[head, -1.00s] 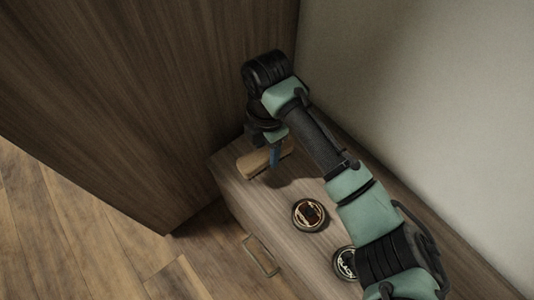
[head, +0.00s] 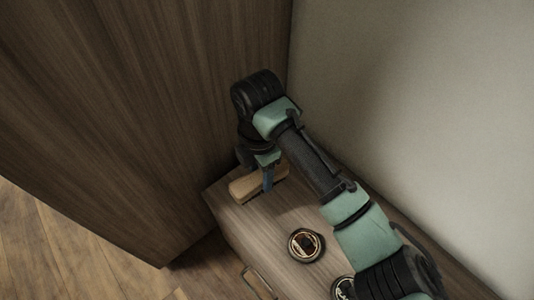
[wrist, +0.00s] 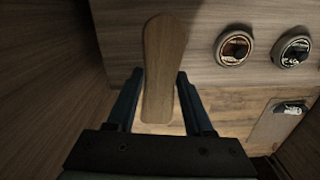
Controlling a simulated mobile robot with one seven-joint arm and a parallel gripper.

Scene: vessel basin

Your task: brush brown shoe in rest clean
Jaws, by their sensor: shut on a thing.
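A wooden brush (head: 245,188) with a light brown back lies at the far end of the cabinet top, partly behind my gripper (head: 268,184). In the wrist view the brush (wrist: 162,62) shows as a long tapered wooden piece, its lower part between the two fingers of my gripper (wrist: 160,78). My gripper is shut on the brush from above. The brush is at or close to the cabinet top; I cannot tell if it touches. Its bristles are hidden. No brown shoe or rest is in view.
Two round polish tins stand on the cabinet top (head: 285,212): a brown-labelled one (head: 306,245) and a black one (head: 342,288). A tall wooden cabinet (head: 150,100) stands at left, a pale wall (head: 420,110) at right.

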